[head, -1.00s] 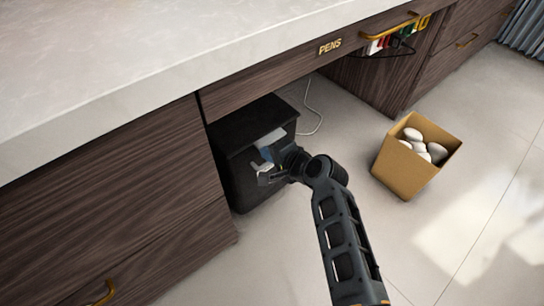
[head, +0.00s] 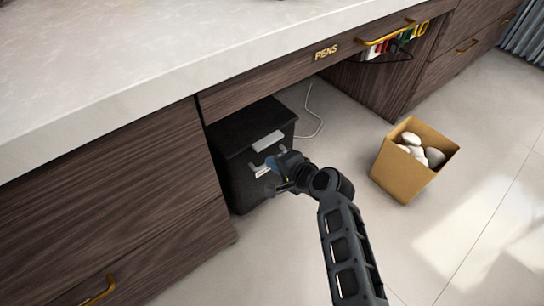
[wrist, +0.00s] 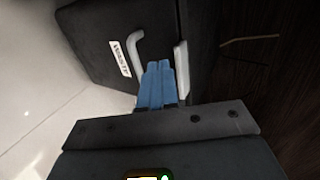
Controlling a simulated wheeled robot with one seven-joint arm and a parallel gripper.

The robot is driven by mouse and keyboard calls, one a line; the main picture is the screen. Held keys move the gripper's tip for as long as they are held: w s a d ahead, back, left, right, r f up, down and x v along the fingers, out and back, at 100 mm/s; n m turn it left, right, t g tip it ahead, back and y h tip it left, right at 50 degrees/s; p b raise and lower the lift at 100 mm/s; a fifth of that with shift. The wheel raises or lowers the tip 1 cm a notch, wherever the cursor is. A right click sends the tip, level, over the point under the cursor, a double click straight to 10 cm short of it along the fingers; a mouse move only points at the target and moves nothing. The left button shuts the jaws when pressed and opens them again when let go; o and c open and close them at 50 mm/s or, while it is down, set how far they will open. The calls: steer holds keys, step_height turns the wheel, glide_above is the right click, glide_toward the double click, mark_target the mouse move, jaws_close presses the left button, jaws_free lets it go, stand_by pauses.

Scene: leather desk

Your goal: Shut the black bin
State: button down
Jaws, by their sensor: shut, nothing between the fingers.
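The black bin (head: 231,185) stands on the floor under the desk, its lid (head: 245,125) lying flat across the top with no gap that I can make out. A light grey tab (head: 267,141) sits at the lid's front edge. The wrist view shows the bin's front (wrist: 97,45) with a white label (wrist: 121,59) and a grey handle (wrist: 135,50). My gripper (head: 270,165) is just in front of the bin, below the tab. Its blue fingers (wrist: 158,70) are shut and empty, close to the handle and tab; I cannot tell whether they touch.
The desk's drawer front (head: 290,75) marked PENS hangs above the bin. A dark wood cabinet (head: 130,200) stands close on the left. A tan box (head: 405,175) with several white objects is on the floor to the right.

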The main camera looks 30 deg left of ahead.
steer(key=p+v, duration=0.4)
steer(key=v, duration=0.6)
steer(key=shift+d, duration=0.2)
